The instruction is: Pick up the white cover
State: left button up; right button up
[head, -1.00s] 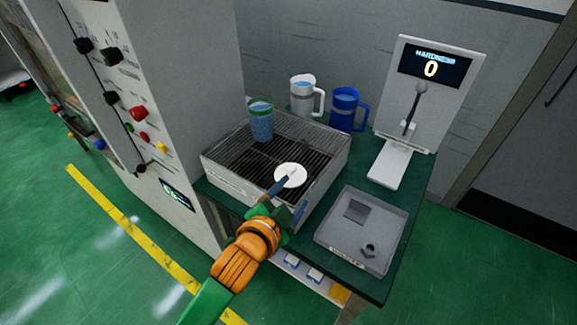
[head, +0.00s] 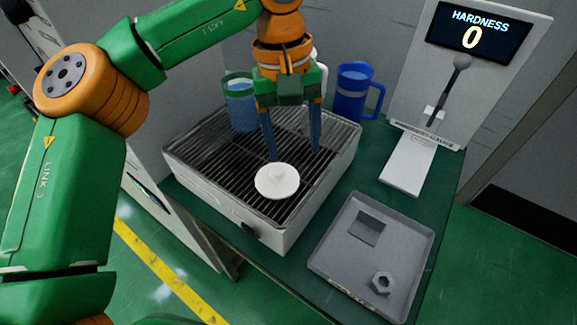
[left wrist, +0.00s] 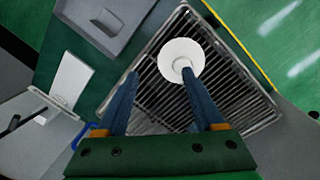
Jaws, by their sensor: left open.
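The white cover (head: 277,181) is a round disc with a small knob on top. It lies on the dark grate of the grey grill box (head: 184,174), near its front. My left gripper (head: 294,156) points down above the grate, behind and slightly right of the cover. Its blue fingers are spread apart with nothing between them. In the left wrist view the cover (left wrist: 181,56) lies beyond the right fingertip, which overlaps its lower edge; I cannot tell whether they touch. My right gripper is in neither view.
A light blue cup (head: 240,105) and a blue mug (head: 354,92) stand behind the gripper; a white mug is mostly hidden. A hardness gauge (head: 408,160) stands at the right. A grey tray (head: 335,268) holds a square plate (head: 369,228) and a nut (head: 381,283).

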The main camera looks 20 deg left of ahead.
aim_at(277, 170)
pick_arm(q)
jog(key=a, duration=0.1)
jog(key=a+r+y, duration=0.1)
jog(key=shift+w+a+r, duration=0.1)
jog(key=shift+a, duration=0.3)
jog(key=shift+s+a, duration=0.25)
jog(key=shift+a, duration=0.05)
jog(key=f, duration=0.5)
jog(key=shift+s+d+f, duration=0.35)
jog(key=shift+f, duration=0.05)
jog(key=shift+w+f, duration=0.1)
jog(key=shift+f, duration=0.2)
grip_shut()
